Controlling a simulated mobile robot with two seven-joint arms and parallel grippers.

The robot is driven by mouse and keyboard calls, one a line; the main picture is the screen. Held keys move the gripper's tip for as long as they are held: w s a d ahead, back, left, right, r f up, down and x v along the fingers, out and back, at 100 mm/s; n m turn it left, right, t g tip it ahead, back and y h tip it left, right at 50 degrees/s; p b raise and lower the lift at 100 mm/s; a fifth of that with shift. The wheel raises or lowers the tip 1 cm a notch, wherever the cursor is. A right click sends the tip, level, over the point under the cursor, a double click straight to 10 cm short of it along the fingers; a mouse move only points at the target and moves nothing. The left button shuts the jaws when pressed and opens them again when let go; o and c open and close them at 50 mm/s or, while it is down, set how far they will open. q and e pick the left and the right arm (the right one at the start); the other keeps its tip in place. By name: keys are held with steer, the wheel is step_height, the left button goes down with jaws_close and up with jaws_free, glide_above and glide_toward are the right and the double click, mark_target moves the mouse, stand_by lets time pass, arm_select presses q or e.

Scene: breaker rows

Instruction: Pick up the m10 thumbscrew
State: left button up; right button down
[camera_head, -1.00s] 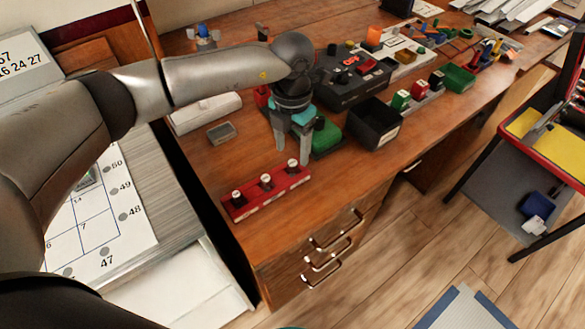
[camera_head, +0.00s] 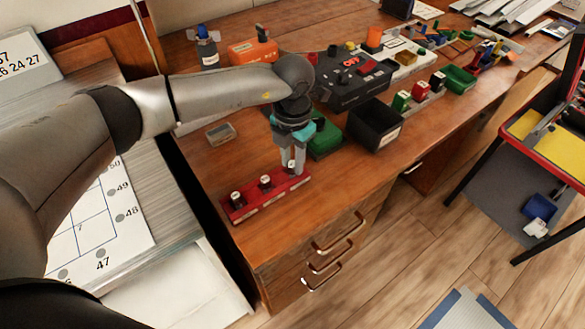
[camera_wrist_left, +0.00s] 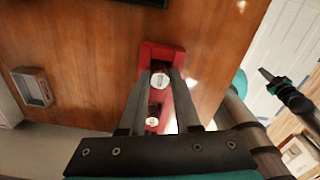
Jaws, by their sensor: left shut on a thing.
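A red rack (camera_head: 279,193) stands near the desk's front edge with thumbscrews in a row. Two white-topped thumbscrews, the left one (camera_head: 236,198) and the middle one (camera_head: 265,182), stand upright in it. My left gripper (camera_head: 293,169) points down over the rack's right end, shut on a thumbscrew there. In the left wrist view this thumbscrew (camera_wrist_left: 160,79) shows its round white top between the fingertips, still at the rack's end; its marking is too small to read. Another thumbscrew (camera_wrist_left: 153,121) shows behind it.
A black bin (camera_head: 375,127) and a green block (camera_head: 324,139) stand close behind and right of the gripper. A small grey box (camera_head: 221,133) lies to the left. The desk right of the rack is clear up to its front edge.

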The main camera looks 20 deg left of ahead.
arm_select(q)
jaws_close()
arm_select(e)
steer(key=shift+a, duration=0.4)
steer(key=shift+a, duration=0.1)
arm_select(q)
steer(key=shift+r, duration=0.15)
